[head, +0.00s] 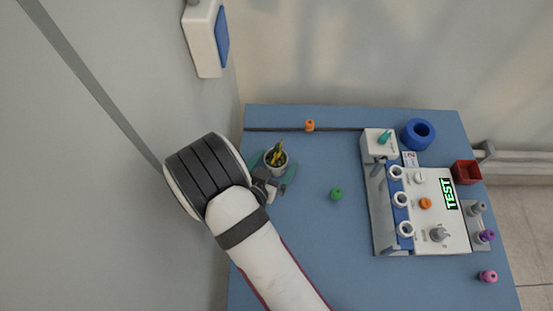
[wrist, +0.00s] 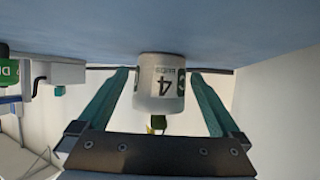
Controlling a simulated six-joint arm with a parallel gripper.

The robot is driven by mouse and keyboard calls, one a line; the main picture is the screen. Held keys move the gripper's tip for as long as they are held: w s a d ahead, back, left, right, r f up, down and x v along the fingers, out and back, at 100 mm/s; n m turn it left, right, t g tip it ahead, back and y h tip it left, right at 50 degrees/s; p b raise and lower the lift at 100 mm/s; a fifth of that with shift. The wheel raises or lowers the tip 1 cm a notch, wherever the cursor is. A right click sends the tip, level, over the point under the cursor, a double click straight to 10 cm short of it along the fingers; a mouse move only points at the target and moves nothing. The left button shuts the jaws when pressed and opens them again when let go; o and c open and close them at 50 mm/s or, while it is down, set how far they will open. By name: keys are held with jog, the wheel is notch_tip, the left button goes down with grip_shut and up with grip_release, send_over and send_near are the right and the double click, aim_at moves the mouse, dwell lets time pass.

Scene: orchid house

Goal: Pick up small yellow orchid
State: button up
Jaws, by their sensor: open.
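The small yellow orchid (head: 278,152) stands in a white pot (head: 269,168) at the table's left side, near the back. In the wrist view, which shows the scene upside down, the pot (wrist: 160,88) bears a "4" label and a bit of yellow orchid (wrist: 157,122) shows at its open end. My gripper (head: 273,166) has its teal fingers open on either side of the pot. In the wrist view the gripper (wrist: 160,74) shows a gap between each finger and the pot. Most of the orchid is hidden there.
A grey-white device (head: 440,190) with knobs, white rings and a "TEST" display fills the blue table's right side. A green knob (head: 336,194) lies mid-table, an orange one (head: 310,125) at the back. A blue ring (head: 418,134) and red box (head: 467,172) stand back right. The wall is close left.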

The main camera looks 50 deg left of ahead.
jog(key=shift+w+f, duration=0.1)
jog(key=shift+w, duration=0.05)
jog(key=c, duration=1.5)
